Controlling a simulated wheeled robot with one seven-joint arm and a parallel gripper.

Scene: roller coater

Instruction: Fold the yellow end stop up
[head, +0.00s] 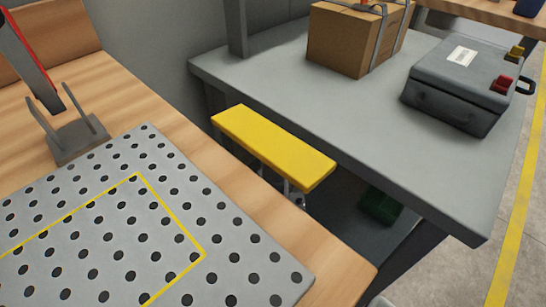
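The yellow end stop (273,146) is a flat, long yellow plate in the middle of the head view. It lies about level, beside the wooden bench's right edge, and partly covers the gap to the grey table. Metal bracket parts (290,190) show below its near end; the rest of its mount is hidden. My gripper is not in view.
The wooden bench (335,270) carries a perforated grey plate (225,225) with a yellow outline. A two-pronged grey stand (75,143) is at left, by a red-edged dark bar (35,60). The grey table (300,95) holds a cardboard box (338,42) and a grey case (450,90).

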